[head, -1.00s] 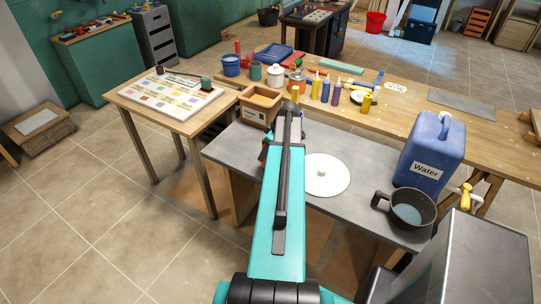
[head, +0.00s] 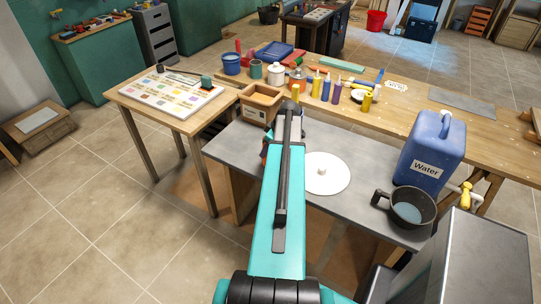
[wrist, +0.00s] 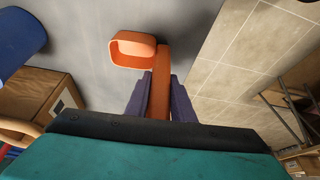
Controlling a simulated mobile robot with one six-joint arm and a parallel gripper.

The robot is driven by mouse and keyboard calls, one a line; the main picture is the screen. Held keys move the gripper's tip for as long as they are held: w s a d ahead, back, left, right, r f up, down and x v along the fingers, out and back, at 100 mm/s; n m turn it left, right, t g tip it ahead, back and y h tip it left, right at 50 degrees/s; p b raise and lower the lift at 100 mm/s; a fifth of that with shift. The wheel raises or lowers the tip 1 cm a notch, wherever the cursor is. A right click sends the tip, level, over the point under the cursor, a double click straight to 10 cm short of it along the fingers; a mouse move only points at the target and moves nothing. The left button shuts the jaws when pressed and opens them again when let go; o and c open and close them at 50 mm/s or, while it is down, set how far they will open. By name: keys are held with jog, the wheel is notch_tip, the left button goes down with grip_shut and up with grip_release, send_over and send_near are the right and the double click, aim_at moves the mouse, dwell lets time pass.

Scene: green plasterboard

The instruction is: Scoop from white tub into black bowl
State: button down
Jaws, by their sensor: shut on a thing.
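My gripper (wrist: 160,88) has its purple fingers shut on the handle of an orange scoop (wrist: 135,50) in the wrist view. The scoop's cup is over the grey table and shows only its orange inside, with no load visible. In the head view my arm hides most of the gripper. A dark bowl-like pot with a side handle (head: 432,212) stands at the table's right end, with something blue-grey inside. A white lidded jar (head: 277,76) stands on the wooden bench. I cannot tell whether it is the white tub; no other tub is clear.
A white disc with a knob (head: 338,180) lies on the grey table (head: 375,215), right of my arm. A blue water canister (head: 428,148) stands behind the pot. A brown box (head: 254,111) is beyond my arm. Several bottles (head: 326,90) line the bench.

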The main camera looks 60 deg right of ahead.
jog(key=shift+r, duration=0.2)
jog(key=s+a+r+b, duration=0.2)
jog(key=s+a+b, duration=0.2)
jog(key=s, duration=0.2)
jog(key=s+a+r+b, duration=0.2)
jog(key=s+a+b, duration=0.2)
jog(key=s, duration=0.3)
jog(key=shift+s+a+r, duration=0.2)
jog(key=shift+s+r, duration=0.1)
dwell(0.4)
jog(key=shift+w, duration=0.1)
dwell(0.5)
